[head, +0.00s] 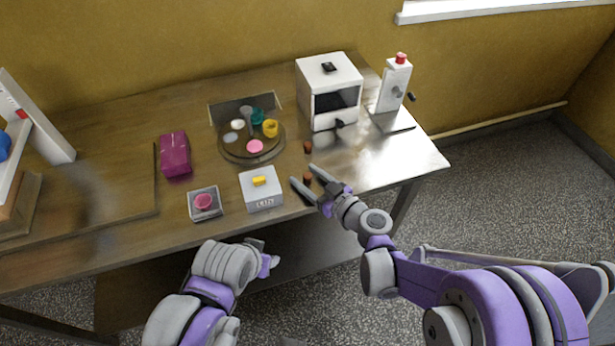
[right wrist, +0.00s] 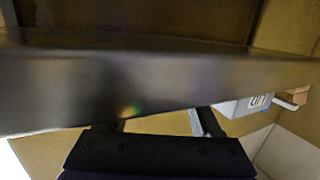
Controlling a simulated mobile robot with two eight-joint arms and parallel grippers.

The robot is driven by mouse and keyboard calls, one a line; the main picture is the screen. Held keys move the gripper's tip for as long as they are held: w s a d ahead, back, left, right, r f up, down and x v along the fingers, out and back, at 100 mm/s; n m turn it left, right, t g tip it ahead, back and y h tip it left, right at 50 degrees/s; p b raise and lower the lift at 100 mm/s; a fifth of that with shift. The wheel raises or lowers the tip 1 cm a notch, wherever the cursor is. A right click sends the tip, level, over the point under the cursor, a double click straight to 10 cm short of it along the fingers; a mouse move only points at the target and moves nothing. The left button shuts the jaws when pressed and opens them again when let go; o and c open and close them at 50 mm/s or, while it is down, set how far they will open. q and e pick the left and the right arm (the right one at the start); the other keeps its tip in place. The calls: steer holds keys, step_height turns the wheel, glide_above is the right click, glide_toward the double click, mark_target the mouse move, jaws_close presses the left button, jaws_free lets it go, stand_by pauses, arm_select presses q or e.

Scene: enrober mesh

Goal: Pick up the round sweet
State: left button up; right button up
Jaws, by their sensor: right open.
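Two small brown sweets lie on the wooden table in the head view. One sweet (head: 307,147) is nearer the white machine, and the other sweet (head: 307,178) is near the front edge. Both are too small for me to tell which is round. My right gripper (head: 302,174) is open at the front edge, with its fingers either side of the nearer sweet; I cannot tell whether they touch it. In the right wrist view the dark table edge fills much of the picture and no sweet shows. My left gripper (head: 267,262) is low in front of the table, its jaws unclear.
A white box with a yellow top piece (head: 262,190) stands just left of my right gripper. A round turntable (head: 235,152) with coloured pots, a white machine (head: 330,90) and a dispenser with a red top (head: 394,85) stand behind.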

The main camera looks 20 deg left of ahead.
steer(key=shift+c, duration=0.2)
jaws_close()
steer(key=shift+d, duration=0.1)
